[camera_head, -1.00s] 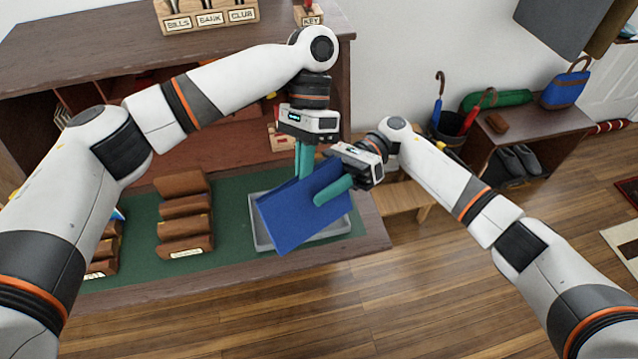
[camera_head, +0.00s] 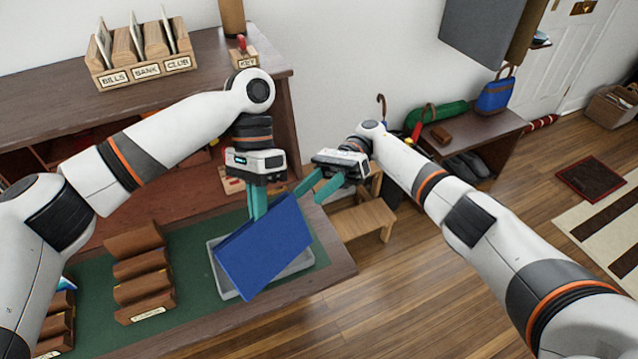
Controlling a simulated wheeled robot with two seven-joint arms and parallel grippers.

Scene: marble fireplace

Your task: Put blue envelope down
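The blue envelope (camera_head: 264,250) hangs tilted above the grey tray (camera_head: 309,262) on the desk's green mat. It covers much of the tray. My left gripper (camera_head: 258,207) points down at the envelope's upper edge and appears shut on it; the envelope partly hides its fingertips. My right gripper (camera_head: 312,192) is just right of the envelope's upper right corner. Its teal fingers are spread, with no envelope between them.
A brown stepped holder (camera_head: 140,268) stands left of the tray on the mat. A wooden letter rack (camera_head: 142,62) is on the desk's upper shelf. A wooden stool (camera_head: 358,220) stands right of the desk, with open floor in front.

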